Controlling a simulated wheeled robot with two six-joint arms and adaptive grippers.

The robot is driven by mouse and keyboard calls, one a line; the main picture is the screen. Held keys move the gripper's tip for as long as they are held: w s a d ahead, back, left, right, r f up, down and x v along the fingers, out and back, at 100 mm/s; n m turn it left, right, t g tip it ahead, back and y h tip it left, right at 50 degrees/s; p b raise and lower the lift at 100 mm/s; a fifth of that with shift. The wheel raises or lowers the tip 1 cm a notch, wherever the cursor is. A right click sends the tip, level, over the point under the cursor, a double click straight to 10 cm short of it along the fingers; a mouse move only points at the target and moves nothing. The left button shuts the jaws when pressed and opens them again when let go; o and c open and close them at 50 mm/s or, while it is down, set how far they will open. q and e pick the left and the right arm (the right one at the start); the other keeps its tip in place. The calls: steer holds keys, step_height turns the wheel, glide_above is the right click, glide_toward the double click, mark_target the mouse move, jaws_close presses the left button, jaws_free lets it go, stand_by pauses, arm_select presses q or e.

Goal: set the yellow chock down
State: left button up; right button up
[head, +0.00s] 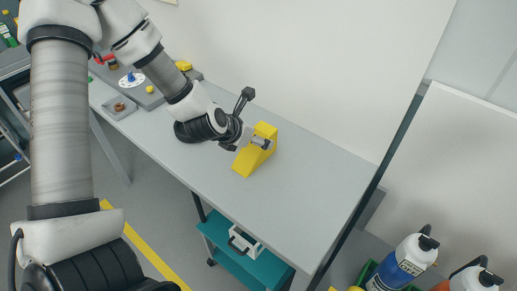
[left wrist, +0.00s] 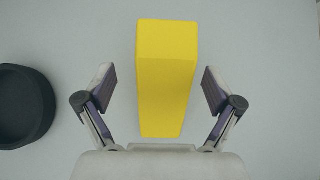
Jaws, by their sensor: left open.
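The yellow chock (head: 252,158) is a wedge resting on the grey table (head: 300,190), near its middle. My left gripper (head: 257,142) is at the chock's upper part in the head view. In the left wrist view the chock (left wrist: 166,75) stands between the two fingers of my left gripper (left wrist: 158,92). The fingers are spread, with a visible gap on both sides of the chock, so they do not touch it. My right gripper does not show in either view.
A dark round object (left wrist: 22,105) lies left of the chock in the left wrist view. A grey board with small parts (head: 145,85) stands at the table's far left. A teal cart with a case (head: 243,245) is below. The table right of the chock is clear.

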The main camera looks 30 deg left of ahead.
arm_select(q)
steer(key=x, duration=0.4)
steer(key=shift+w+d+r, duration=0.15)
steer(key=shift+d, duration=0.2)
steer(key=shift+a, duration=0.1)
steer(key=c, duration=0.4)
steer(key=shift+r, duration=0.1)
jaws_close()
